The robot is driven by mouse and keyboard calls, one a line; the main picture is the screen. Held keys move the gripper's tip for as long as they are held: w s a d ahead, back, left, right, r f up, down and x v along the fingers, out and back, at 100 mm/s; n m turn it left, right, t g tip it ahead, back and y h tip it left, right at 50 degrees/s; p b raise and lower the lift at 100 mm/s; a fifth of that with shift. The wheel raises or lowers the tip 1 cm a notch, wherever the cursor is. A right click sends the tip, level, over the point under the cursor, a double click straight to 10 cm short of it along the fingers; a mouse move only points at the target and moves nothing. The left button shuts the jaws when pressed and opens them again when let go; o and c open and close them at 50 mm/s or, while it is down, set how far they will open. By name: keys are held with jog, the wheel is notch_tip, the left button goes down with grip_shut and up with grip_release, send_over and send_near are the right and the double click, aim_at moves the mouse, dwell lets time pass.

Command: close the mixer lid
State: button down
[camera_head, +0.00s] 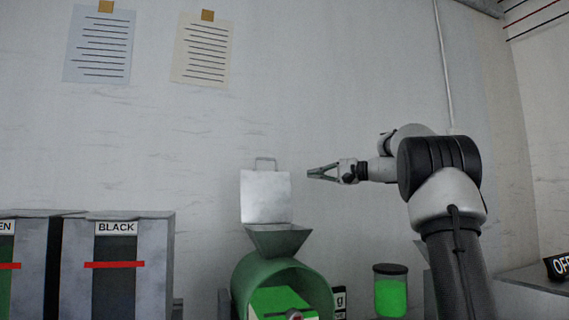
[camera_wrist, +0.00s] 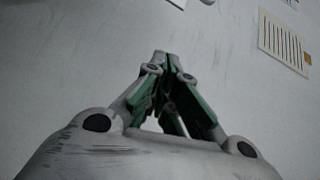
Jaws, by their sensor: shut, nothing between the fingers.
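The mixer (camera_head: 247,275) is a green round drum with a flared hopper (camera_head: 279,241) on top, at the lower middle of the head view. Its grey metal lid (camera_head: 266,197) stands upright and open above the hopper, with a handle (camera_head: 265,160) on its top edge. My gripper (camera_head: 309,174) is to the right of the lid, level with its upper part and apart from it. In the wrist view my gripper (camera_wrist: 167,60) has its fingertips together, with nothing between them. The wrist view shows only wall beyond the fingers, neither mixer nor lid.
A bin labelled BLACK (camera_head: 158,250) and another bin (camera_head: 20,262) stand at the left. A jar of green material (camera_head: 391,294) stands right of the mixer. Paper sheets (camera_head: 203,50) hang on the back wall. The space above the lid is free.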

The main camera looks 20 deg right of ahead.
jog(key=w+a+r+y, duration=0.1)
jog(key=a+r, duration=0.2)
jog(key=a, duration=0.7)
jog(key=shift+w+a+r+n, duration=0.3)
jog(key=shift+w+r, duration=0.05)
jog(key=shift+w, duration=0.05)
